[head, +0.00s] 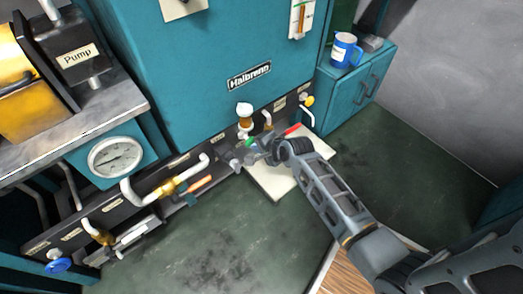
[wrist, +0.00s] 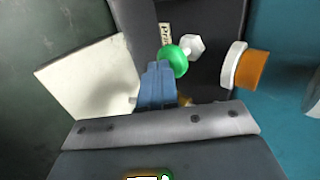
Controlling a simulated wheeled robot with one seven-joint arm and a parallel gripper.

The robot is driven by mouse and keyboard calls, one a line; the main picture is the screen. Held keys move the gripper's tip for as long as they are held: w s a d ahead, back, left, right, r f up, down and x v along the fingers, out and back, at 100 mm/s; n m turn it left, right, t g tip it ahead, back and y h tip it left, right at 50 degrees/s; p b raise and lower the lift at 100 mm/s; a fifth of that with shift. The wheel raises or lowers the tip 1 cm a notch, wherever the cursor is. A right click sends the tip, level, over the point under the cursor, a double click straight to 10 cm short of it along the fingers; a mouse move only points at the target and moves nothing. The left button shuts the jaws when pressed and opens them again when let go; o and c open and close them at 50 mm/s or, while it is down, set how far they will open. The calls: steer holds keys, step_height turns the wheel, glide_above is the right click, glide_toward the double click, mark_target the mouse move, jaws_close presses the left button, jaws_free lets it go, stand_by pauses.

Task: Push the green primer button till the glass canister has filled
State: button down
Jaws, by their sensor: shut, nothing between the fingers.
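The green primer button (wrist: 174,60) sits on the dark panel with a white hexagonal piece beside it in the wrist view. A bit of green also shows in the head view (head: 250,142). My gripper (wrist: 160,68) is shut and empty, its blue fingertips right at the button's edge and partly overlapping it; whether they press on it I cannot tell. The glass canister (head: 245,121) is small with a white cap and amber-orange content. It also shows in the wrist view (wrist: 252,70). Its exact fill level is too small to read.
A teal cabinet marked Halbrenn (head: 205,60) stands behind. A round gauge (head: 115,157) and white pipes are at left. A red-handled lever (head: 292,130) lies close to my gripper. A cream slab (head: 270,182) lies below. A blue mug (head: 341,50) stands on a side cabinet.

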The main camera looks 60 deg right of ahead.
mark_target(251, 143)
steer(key=shift+w+d+r+p, duration=0.1)
steer(key=shift+w+d+p, duration=0.15)
steer(key=shift+w, duration=0.45)
steer(key=shift+w+d+p, duration=0.15)
steer(key=shift+w+p, duration=0.05)
steer(key=shift+w, duration=0.5)
